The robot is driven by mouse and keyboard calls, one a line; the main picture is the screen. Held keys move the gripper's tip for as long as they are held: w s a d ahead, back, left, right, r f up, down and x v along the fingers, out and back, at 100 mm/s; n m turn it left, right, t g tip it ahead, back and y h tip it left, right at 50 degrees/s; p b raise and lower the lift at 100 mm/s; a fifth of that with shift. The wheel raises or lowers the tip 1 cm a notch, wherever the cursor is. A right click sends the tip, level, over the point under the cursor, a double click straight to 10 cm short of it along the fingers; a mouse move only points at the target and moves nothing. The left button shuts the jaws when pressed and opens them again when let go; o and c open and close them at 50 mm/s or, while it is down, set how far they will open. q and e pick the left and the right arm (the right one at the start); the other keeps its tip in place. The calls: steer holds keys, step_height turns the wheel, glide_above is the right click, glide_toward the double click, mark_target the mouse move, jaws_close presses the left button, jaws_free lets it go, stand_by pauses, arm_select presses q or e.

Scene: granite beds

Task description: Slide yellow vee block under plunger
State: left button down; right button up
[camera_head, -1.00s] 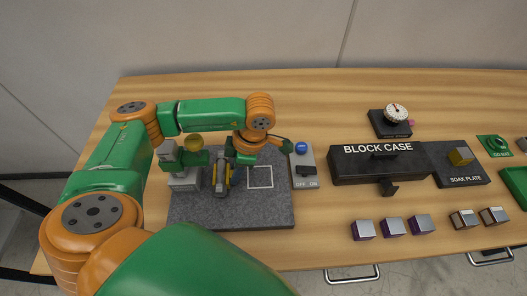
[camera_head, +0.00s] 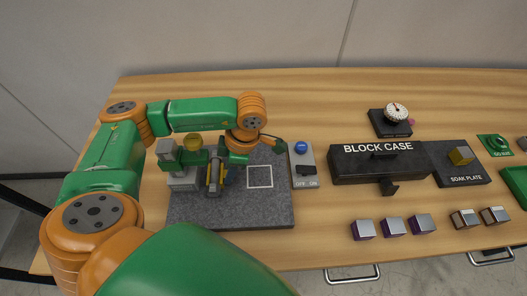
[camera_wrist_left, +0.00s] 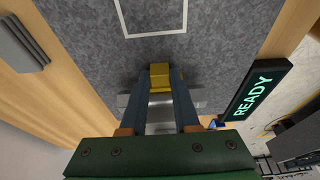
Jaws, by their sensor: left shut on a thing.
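My left gripper (camera_head: 215,185) is shut on the yellow vee block, low over the dark granite plate (camera_head: 262,215). The yellow block (camera_wrist_left: 160,76) shows between the two fingers in the left wrist view; in the head view the fingers mostly hide it. The green and grey plunger stand (camera_head: 183,181) with a gold knob (camera_head: 194,139) is just left of my gripper. The plunger's tip is hidden, so I cannot tell whether the block is beneath it. My right gripper is not in view.
A white outlined square (camera_head: 260,177) on the granite is empty. Several vee blocks (camera_head: 394,226) sit at the front right. A READY display (camera_wrist_left: 256,90) shows in the wrist view.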

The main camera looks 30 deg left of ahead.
arm_select(q)
steer(key=shift+s+a, duration=0.3)
steer(key=shift+a, duration=0.15)
steer(key=shift+a, duration=0.15)
steer(key=shift+s+a, duration=0.25)
steer(key=c, duration=0.7)
jaws_free()
steer(key=p+v, duration=0.4)
steer(key=v, duration=0.2)
steer(key=shift+r, duration=0.15)
